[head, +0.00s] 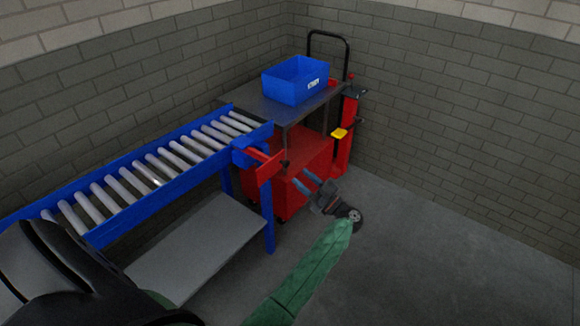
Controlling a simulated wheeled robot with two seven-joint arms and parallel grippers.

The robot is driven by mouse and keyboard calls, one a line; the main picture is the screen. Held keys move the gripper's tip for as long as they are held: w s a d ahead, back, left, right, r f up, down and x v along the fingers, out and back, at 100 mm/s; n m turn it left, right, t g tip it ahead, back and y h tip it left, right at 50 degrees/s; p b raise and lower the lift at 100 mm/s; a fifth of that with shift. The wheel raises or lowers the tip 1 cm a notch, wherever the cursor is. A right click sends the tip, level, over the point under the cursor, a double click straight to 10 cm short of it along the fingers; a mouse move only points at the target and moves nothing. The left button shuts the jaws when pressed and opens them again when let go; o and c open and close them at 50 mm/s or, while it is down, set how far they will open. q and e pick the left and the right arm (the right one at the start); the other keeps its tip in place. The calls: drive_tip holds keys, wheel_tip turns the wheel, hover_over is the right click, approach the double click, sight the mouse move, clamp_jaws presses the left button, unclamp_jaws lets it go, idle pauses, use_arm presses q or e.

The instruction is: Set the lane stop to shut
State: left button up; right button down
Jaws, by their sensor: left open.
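The lane stop (268,167) is a red piece on a blue mount at the right end of the blue roller conveyor (165,184). Its red plate sticks out beyond the conveyor's end. Whether this counts as open or shut I cannot tell from here. My left gripper (302,180) is open and empty, just right of and slightly below the red plate in the head view. Its fingers point up and left toward it, and a small gap shows between them. My right gripper is not in view.
A cart with a grey top (262,105) stands beyond the conveyor's end and carries a blue bin (295,80). A red box (305,160) is beneath that top. A grey lower shelf (200,245) lies under the conveyor. The floor (440,255) at right is clear up to the brick walls.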

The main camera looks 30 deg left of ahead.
sight(288, 165)
use_arm(q)
drive_tip(key=p+x, duration=0.1)
drive_tip(key=x, duration=0.4)
drive_tip(key=shift+d, duration=0.1)
drive_tip(key=shift+p+x, duration=0.3)
drive_tip(key=shift+x, duration=0.5)
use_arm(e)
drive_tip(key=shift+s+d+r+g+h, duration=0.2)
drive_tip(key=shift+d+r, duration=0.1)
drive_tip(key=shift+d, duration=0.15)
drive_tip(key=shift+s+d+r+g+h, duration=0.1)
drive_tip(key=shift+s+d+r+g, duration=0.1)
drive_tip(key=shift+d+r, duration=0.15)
use_arm(q)
clamp_jaws()
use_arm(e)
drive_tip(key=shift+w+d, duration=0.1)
